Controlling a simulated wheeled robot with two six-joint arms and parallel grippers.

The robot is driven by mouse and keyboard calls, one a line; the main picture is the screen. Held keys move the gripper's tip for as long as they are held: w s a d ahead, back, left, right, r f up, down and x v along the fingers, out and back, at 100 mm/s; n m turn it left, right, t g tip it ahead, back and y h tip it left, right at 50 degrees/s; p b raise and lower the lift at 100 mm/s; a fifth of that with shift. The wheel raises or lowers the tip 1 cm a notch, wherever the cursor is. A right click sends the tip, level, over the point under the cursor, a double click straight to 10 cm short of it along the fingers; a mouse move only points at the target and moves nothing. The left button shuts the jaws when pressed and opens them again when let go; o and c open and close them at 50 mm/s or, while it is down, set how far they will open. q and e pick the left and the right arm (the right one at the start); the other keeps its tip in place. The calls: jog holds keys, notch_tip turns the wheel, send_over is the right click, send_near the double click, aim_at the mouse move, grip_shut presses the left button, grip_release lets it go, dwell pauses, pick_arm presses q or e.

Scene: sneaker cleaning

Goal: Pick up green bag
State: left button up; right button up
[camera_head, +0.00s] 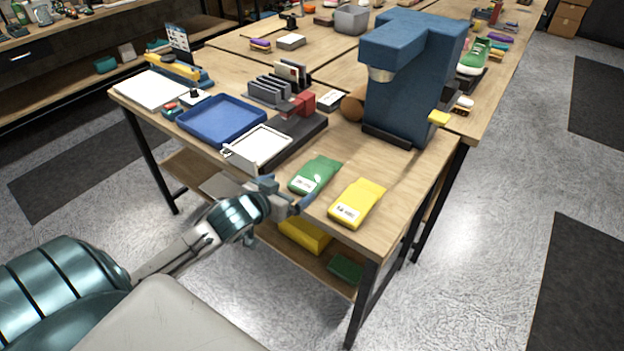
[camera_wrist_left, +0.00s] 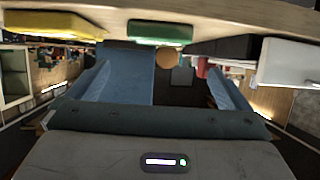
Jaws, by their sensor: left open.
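The green bag (camera_head: 315,174) lies flat on the wooden table near its front edge, a white label at its near end. It also shows in the left wrist view (camera_wrist_left: 160,28), at top centre. My left gripper (camera_head: 288,194) is open and empty at the table's front edge, just short of the green bag and apart from it. Its two fingers (camera_wrist_left: 163,88) are spread wide in the left wrist view. My right gripper is in neither view.
A yellow bag (camera_head: 357,203) lies close to the right of the green one. A white tray (camera_head: 262,146) on a dark base and a blue tray (camera_head: 222,120) are to the left. A tall blue machine (camera_head: 408,80) stands behind. Yellow and green items lie on the lower shelf.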

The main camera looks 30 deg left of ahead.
aim_at(308, 180)
pick_arm(q)
jog(key=x, duration=0.4)
jog(key=shift+d+r, duration=0.1)
jog(key=shift+r, duration=0.05)
jog(key=x, duration=0.3)
jog(key=p+x, duration=0.1)
jog(key=x, duration=0.2)
jog(key=shift+f, duration=0.45)
jog(key=c, duration=1)
